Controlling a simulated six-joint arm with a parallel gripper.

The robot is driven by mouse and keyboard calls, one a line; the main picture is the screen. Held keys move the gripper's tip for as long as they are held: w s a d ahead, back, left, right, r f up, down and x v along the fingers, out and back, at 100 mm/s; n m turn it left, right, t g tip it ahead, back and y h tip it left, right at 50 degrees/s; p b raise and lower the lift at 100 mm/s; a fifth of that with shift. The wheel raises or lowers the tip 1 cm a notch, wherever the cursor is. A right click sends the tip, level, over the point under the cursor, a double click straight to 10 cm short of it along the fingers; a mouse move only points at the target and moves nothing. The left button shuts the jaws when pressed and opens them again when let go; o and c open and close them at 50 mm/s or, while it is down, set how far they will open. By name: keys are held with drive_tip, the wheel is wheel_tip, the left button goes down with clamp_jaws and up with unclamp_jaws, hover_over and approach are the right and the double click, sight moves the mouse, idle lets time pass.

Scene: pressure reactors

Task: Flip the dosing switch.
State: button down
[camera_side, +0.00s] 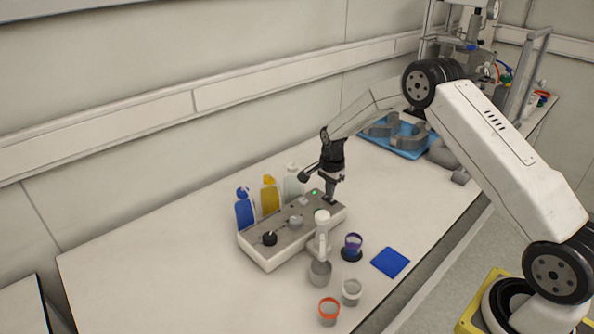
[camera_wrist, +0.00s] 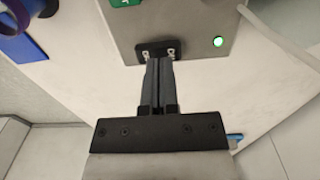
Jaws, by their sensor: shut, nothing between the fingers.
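A grey and white dosing unit (camera_side: 266,257) stands on the bench in the side view. Its grey top panel (camera_wrist: 190,20) shows in the wrist view, with a lit green lamp (camera_wrist: 218,42) to the right of a small black switch plate (camera_wrist: 170,46). My gripper (camera_wrist: 158,62) is shut and empty, its fingertips right at the front of the black plate. The fingers hide the plate's middle, so I cannot tell the switch's position or whether they touch it. In the side view my gripper (camera_side: 330,200) points down at the unit's right end.
Blue (camera_side: 244,208), yellow (camera_side: 270,194) and whitish (camera_side: 294,182) bottles stand behind the unit. In front are a purple-topped cup (camera_side: 352,246), a blue square (camera_side: 390,262), an orange-rimmed cup (camera_side: 329,312) and a clear cup (camera_side: 351,292). The bench is clear at left.

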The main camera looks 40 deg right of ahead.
sight(332, 201)
wheel_tip(332, 201, up, 13)
drive_tip(key=shift+r, duration=0.15)
idle(0.4)
drive_tip(key=shift+s, duration=0.65)
drive_tip(key=shift+a, duration=0.1)
wheel_tip(332, 201, down, 14)
drive_tip(key=shift+f, duration=0.1)
idle(1.0)
